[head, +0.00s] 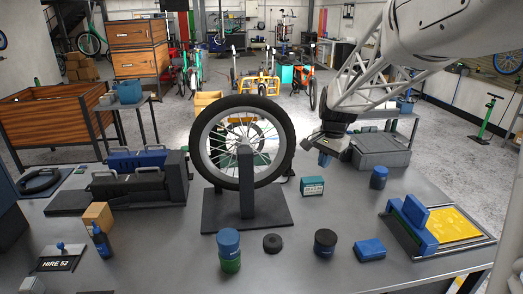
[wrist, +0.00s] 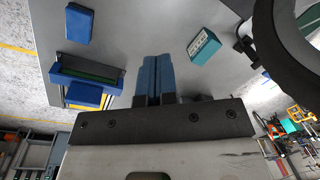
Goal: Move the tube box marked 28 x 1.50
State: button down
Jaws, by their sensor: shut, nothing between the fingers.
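A small teal box (head: 312,186) with a white printed label stands on the grey workbench, just right of the wheel stand's base. It also shows in the wrist view (wrist: 204,46); the print is too small to read. A plain blue box (head: 370,250) lies near the bench's front right, with no readable marking. My gripper (head: 324,159) hangs above the bench, behind the teal box in the head view and apart from it. Its blue fingers (wrist: 155,75) are together and empty in the wrist view.
A spoked wheel (head: 243,143) stands upright in a dark stand (head: 247,210) left of the teal box. A black puck (head: 272,243), a dark round tin (head: 325,243) and a blue tin (head: 379,177) stand around it. A blue holder (head: 412,222) is at right. Bare bench lies between.

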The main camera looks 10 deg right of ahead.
jog(key=w+d+f+m, duration=0.4)
jog(key=w+d+f, duration=0.4)
jog(key=w+f, duration=0.1)
jog(key=w+d+f+m+g+y, duration=0.1)
jog(key=w+d+f+m, duration=0.2)
jog(key=w+d+f, duration=0.4)
jog(key=w+f, duration=0.2)
jog(key=w, duration=0.3)
jog(key=shift+d+f+m, duration=0.2)
jog(key=shift+d+m, duration=0.15)
jog(key=shift+m, duration=0.05)
jog(key=shift+a, duration=0.1)
